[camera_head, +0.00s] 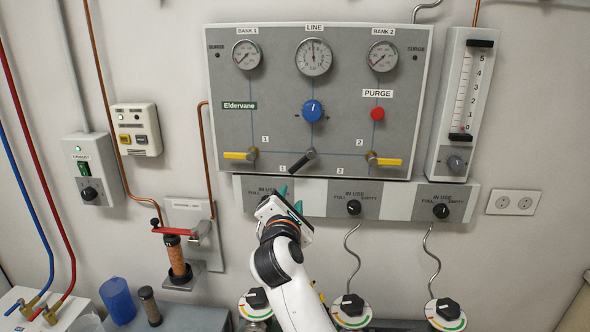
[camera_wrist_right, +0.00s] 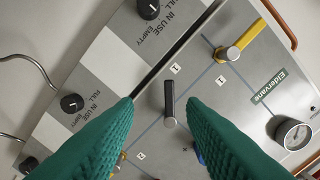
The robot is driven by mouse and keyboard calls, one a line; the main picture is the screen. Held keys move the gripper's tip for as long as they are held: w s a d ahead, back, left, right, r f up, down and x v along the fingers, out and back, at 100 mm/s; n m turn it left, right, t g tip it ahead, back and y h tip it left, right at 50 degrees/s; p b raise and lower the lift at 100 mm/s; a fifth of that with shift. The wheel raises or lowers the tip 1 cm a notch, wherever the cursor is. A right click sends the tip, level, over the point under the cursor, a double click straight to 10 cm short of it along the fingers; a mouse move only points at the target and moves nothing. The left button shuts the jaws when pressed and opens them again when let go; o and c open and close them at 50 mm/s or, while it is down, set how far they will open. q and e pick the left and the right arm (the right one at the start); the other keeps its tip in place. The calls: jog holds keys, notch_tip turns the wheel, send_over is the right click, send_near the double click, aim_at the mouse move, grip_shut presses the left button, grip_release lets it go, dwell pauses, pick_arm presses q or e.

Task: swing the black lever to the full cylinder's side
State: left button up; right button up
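The black lever (camera_head: 302,161) sits at the bottom middle of the grey gas panel (camera_head: 340,120), its handle slanting down-left toward the lower label 1. In the right wrist view the lever (camera_wrist_right: 169,105) lies beyond the gap between my teal fingertips, with no contact visible. My right gripper (camera_head: 290,198) is open and empty, just below and left of the lever, in front of the first IN USE tag. The BANK 1 gauge (camera_head: 247,55) and BANK 2 gauge (camera_head: 383,56) are above; their needles are too small to read surely. My left gripper is out of view.
Yellow valve handles, left (camera_head: 238,155) and right (camera_head: 388,161), flank the lever. A blue knob (camera_head: 312,110) and red purge button (camera_head: 377,113) are above it. Below are FULL/EMPTY knobs, middle (camera_head: 353,207) and right (camera_head: 441,211). A filter column (camera_head: 177,255) stands left of my arm.

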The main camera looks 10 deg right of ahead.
aim_at(296, 168)
jog(key=p+x, duration=0.1)
jog(key=x, duration=0.3)
jog(key=r+x, duration=0.1)
jog(key=x, duration=0.3)
jog(key=r+p+x, duration=0.1)
jog(key=x, duration=0.3)
jog(key=shift+p, duration=0.35)
grip_shut()
